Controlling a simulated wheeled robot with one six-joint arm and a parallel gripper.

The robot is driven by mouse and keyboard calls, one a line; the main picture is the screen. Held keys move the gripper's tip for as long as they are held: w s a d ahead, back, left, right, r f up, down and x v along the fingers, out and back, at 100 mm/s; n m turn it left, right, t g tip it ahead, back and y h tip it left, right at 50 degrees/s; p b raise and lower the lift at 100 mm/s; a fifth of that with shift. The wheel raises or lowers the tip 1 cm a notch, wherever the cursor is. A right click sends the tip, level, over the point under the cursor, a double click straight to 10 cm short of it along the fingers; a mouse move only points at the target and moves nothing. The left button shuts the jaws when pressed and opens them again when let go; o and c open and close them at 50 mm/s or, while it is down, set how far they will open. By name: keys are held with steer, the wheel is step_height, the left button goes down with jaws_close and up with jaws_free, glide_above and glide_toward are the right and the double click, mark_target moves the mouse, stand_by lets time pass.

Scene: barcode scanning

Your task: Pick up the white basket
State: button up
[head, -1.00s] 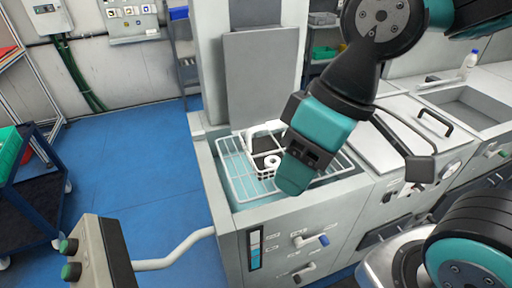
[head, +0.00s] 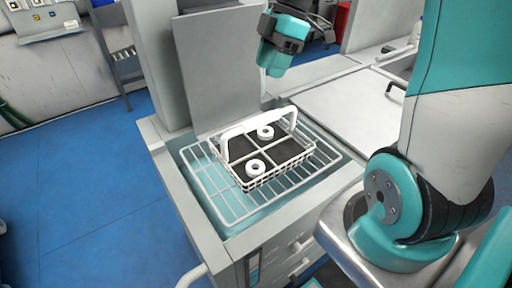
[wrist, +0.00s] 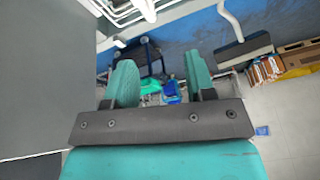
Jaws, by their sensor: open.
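The white basket (head: 280,172) stands upright on a white wire rack (head: 212,188) in the head view. It has dark compartments, an arched white handle (head: 262,121) and two white ring-shaped items inside. My gripper (head: 271,66) is above and behind the basket in that view, clear of its handle. In the wrist view my gripper (wrist: 160,80) shows two teal fingers apart with nothing between them. White rods (wrist: 130,10) show at the top of the wrist view; I cannot tell whether they belong to the rack or the basket.
The rack lies over a teal basin in a grey machine counter (head: 245,238). A tall grey panel (head: 218,70) rises behind it. A flat pale lid (head: 345,108) is to the right. Blue floor (head: 75,175) is open on the left.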

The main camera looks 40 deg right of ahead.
mark_target(264, 117)
steer(key=w+d+f+n, duration=0.2)
steer(key=d+n, duration=0.1)
steer(key=d, duration=0.5)
steer(key=x, duration=0.4)
steer(key=a+p+x, duration=0.1)
steer(key=x, duration=0.3)
steer(key=w+x, duration=0.1)
steer(key=x, duration=0.3)
steer(key=shift+a+r+p, duration=0.2)
steer(key=shift+a+p, duration=0.2)
steer(key=shift+a, duration=0.05)
steer(key=shift+f, duration=0.25)
steer(key=shift+s+d+f, duration=0.15)
steer(key=shift+s+d, duration=0.05)
steer(key=shift+s, duration=0.05)
steer(key=shift+f+p, duration=0.3)
steer(key=shift+p, duration=0.1)
steer(key=p+x, duration=0.1)
steer(key=x, duration=0.2)
steer(key=shift+w+a+f, duration=0.1)
steer(key=shift+w+f, duration=0.05)
steer(key=shift+f, duration=0.05)
steer(key=shift+w+a+f, duration=0.2)
steer(key=shift+a+f, duration=0.2)
steer(key=shift+f, duration=0.05)
steer(key=shift+s+d, duration=0.1)
steer(key=shift+d, duration=0.1)
steer(key=shift+f, duration=0.25)
